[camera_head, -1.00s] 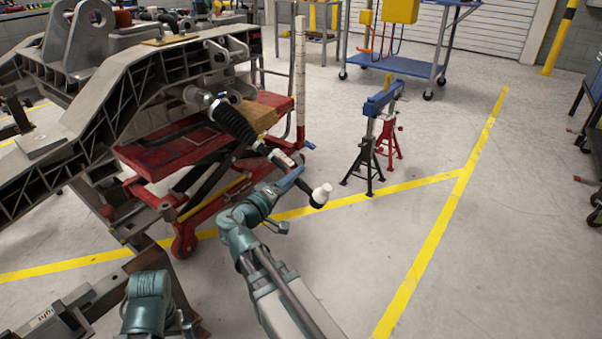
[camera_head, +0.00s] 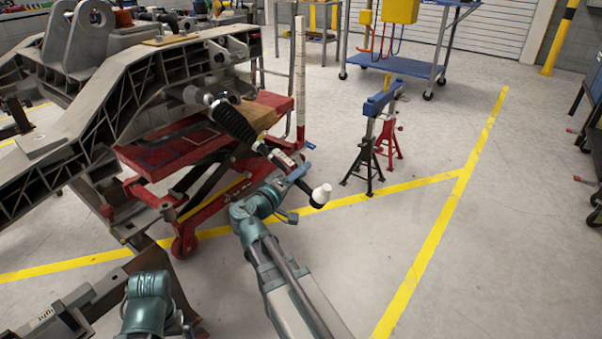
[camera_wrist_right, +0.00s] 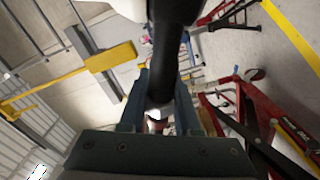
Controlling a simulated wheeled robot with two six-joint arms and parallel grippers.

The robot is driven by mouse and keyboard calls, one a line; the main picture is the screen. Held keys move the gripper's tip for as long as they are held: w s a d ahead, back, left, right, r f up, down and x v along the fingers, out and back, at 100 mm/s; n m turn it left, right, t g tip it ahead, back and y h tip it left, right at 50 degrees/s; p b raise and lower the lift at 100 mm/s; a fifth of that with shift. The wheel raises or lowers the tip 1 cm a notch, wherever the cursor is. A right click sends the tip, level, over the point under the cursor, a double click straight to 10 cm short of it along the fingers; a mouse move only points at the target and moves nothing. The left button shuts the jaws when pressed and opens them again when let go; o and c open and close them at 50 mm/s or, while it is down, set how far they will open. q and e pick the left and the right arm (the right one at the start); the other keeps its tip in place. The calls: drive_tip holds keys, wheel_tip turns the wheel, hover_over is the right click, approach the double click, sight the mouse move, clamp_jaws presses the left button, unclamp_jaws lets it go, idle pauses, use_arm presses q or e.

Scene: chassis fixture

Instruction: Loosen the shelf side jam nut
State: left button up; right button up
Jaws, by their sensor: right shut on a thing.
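A dark rod (camera_head: 268,152) slopes down to the right from the chassis frame, with a ribbed black boot (camera_head: 234,124) at its upper part and a pale rounded cap (camera_head: 321,193) at its lower end. My right gripper (camera_head: 296,174) is shut on the rod near its lower end, its blue fingers to either side. In the right wrist view the dark rod (camera_wrist_right: 172,50) runs between the fingers of the right gripper (camera_wrist_right: 158,105). The jam nut cannot be made out clearly. My left gripper is out of view.
The grey chassis frame (camera_head: 95,115) fills the left, above a red lift table (camera_head: 165,155). A black stand (camera_head: 368,160) and a red stand (camera_head: 389,140) stand to the right under a blue bar. A blue cart (camera_head: 395,66) stands behind. The right floor is open.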

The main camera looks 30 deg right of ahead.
clamp_jaws()
drive_tip(key=a+f+n+y+p, duration=0.1)
drive_tip(key=y+p, duration=0.4)
drive_tip(key=n+g+y+p, duration=0.1)
drive_tip(key=n+y+p, duration=0.1)
drive_tip(key=y+p, duration=0.3)
drive_tip(key=a+f+n+y+p, duration=0.1)
drive_tip(key=y+p, duration=0.5)
drive_tip(key=shift+w+a+f+n+p, duration=0.1)
drive_tip(key=shift+a+f+n+p, duration=0.2)
drive_tip(key=shift+f+p, duration=0.1)
drive_tip(key=shift+a+y, duration=0.1)
drive_tip(key=shift+y, duration=0.2)
drive_tip(key=o, duration=1)
unclamp_jaws()
drive_tip(key=shift+c, duration=0.2)
